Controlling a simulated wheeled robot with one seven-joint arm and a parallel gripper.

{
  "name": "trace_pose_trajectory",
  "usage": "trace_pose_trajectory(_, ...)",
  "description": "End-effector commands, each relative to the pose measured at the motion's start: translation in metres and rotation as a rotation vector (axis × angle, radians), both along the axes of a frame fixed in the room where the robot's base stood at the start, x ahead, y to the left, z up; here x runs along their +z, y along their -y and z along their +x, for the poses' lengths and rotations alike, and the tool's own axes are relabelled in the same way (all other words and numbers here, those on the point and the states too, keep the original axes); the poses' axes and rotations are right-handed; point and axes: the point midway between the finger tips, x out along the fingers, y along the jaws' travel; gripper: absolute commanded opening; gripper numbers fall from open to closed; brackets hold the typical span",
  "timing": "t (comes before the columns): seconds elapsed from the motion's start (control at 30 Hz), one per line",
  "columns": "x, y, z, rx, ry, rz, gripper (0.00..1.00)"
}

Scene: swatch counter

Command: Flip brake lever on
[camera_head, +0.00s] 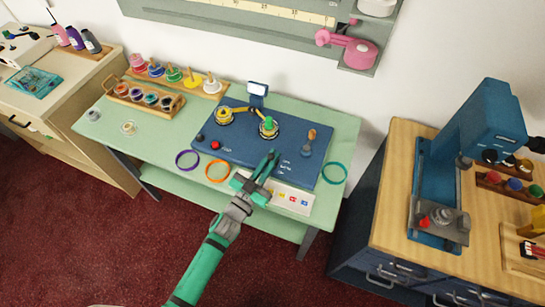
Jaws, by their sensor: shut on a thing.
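A dark blue machine board (240,152) lies on the light green counter. Near its right side stands a small lever with an orange-brown knob (312,134), which looks upright; no readable label tells me whether it is the brake lever. My gripper (268,160) is over the front middle of the board, to the left of that lever and apart from it in the picture. Its dark fingers are close together on something small, which they hide. A red button (215,145) sits at the board's left.
A purple ring (187,160), an orange ring (217,170) and a teal ring (334,173) lie around the board. A pale strip with coloured marks (292,198) lies at the front. Ink pots in a wooden tray (145,97) stand left. A wooden-topped cabinet (390,190) stands right.

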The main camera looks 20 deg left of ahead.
Motion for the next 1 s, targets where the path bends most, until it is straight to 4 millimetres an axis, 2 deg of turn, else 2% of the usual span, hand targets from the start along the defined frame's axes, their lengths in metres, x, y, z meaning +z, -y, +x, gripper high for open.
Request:
trace_pose_trajectory(0.03,0.006,0.000,-0.001,-0.001,0.030,-0.002,0.00)
trace_pose_trajectory(0.43,0.007,0.000,-0.003,-0.004,0.057,-0.001,0.00)
trace_pose_trajectory(0.47,0.007,0.001,-0.003,-0.004,0.057,-0.001,0.12)
trace_pose_trajectory(0.53,0.008,0.001,-0.003,-0.005,0.058,-0.001,0.29)
trace_pose_trajectory(0.87,0.003,0.001,-0.003,-0.004,0.049,-0.001,0.29)
trace_pose_trajectory(1.0,0.001,-0.002,-0.013,-0.004,0.047,0.001,0.29)
